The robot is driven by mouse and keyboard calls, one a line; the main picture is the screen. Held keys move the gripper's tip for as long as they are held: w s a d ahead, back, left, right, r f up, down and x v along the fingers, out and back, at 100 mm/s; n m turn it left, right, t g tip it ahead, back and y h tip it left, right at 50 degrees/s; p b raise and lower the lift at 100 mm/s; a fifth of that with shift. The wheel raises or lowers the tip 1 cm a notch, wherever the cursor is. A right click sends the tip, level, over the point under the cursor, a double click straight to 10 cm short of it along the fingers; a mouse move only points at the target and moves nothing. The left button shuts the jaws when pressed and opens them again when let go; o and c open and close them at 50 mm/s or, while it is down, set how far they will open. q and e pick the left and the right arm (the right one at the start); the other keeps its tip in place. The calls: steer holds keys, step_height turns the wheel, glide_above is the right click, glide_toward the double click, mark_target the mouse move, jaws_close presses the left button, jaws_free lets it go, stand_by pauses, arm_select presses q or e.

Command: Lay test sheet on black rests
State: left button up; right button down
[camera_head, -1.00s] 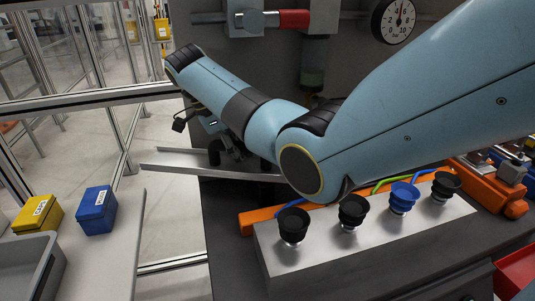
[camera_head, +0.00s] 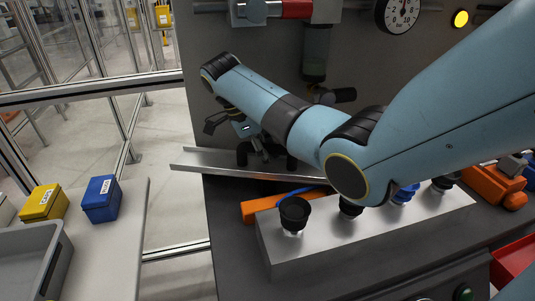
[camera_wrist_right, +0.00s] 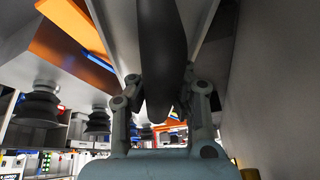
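The test sheet (camera_head: 215,163) is a pale grey metal sheet with raised long edges. In the head view it is level or slightly tilted, behind the silver block. My right gripper (camera_head: 264,150) is over it, between two black stubs that look like handle ends. In the right wrist view, my right gripper (camera_wrist_right: 163,95) has its fingers on both sides of a black handle (camera_wrist_right: 162,40), with the pale sheet (camera_wrist_right: 112,38) beyond. I cannot pick out the black rests for certain; black cups (camera_head: 294,212) stand on the silver block. My left gripper is not in view.
A dark panel with a gauge (camera_head: 398,14) stands at the back. A grey bin (camera_head: 30,262), yellow box (camera_head: 43,203) and blue box (camera_head: 101,199) are left.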

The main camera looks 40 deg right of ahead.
steer(key=c, duration=1.4)
jaws_free()
steer(key=shift+o, duration=0.2)
steer(key=v, duration=0.2)
steer(key=shift+w+a+r, duration=0.15)
steer(key=shift+r, duration=0.2)
steer(key=p+v, duration=0.6)
steer(key=v, duration=0.2)
steer(key=shift+r, duration=0.25)
steer(key=shift+w+a+r, duration=0.1)
steer(key=shift+a+r, duration=0.15)
steer(key=shift+r, duration=0.15)
steer(key=shift+f, duration=0.1)
